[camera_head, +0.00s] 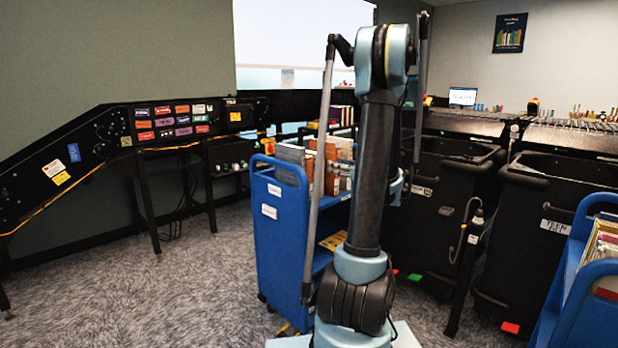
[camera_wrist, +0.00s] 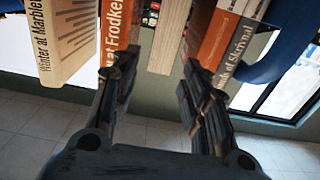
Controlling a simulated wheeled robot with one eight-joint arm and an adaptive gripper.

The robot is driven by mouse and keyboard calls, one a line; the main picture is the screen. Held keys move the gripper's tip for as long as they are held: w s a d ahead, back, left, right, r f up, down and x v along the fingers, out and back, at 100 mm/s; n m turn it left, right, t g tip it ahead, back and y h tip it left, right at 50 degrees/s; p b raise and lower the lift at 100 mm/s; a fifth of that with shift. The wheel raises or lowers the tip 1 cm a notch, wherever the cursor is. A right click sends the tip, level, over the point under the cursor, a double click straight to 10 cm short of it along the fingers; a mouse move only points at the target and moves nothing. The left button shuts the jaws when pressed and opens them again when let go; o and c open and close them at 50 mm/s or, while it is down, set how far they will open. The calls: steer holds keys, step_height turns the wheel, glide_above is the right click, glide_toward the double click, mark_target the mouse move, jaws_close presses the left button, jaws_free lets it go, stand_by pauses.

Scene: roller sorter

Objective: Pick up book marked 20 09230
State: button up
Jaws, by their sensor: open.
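In the wrist view my gripper (camera_wrist: 158,68) is open, its two dark fingers pointing at a row of books with nothing held between them. The left fingertip is by an orange book (camera_wrist: 117,25) whose title ends "at Frodken". The right fingertip is by a brown-orange book (camera_wrist: 215,40) lettered "of Skrivnal". Between the fingers a pale, narrow book edge (camera_wrist: 169,40) shows beyond the tips. A cream book (camera_wrist: 62,40) reads "Winter at Marble…". I cannot read the mark 20 09230 on any book. In the head view my arm hides the gripper.
In the head view a blue cart (camera_head: 268,225) with books on top stands behind my arm. Black bins (camera_head: 540,240) stand at right, and another blue cart (camera_head: 585,310) is at the lower right edge. A black conveyor (camera_head: 60,165) runs along the left wall. Carpet at left is clear.

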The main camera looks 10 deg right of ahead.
mark_target(316, 161)
steer(key=x, duration=1.2)
steer(key=shift+s+a, duration=0.1)
steer(key=shift+s, duration=0.05)
steer(key=shift+f+x, duration=0.15)
steer(key=shift+x, duration=0.75)
steer(key=shift+f+x, duration=0.15)
steer(key=shift+x, duration=0.7)
steer(key=shift+f+x, duration=0.2)
steer(key=shift+x, duration=0.7)
jaws_close()
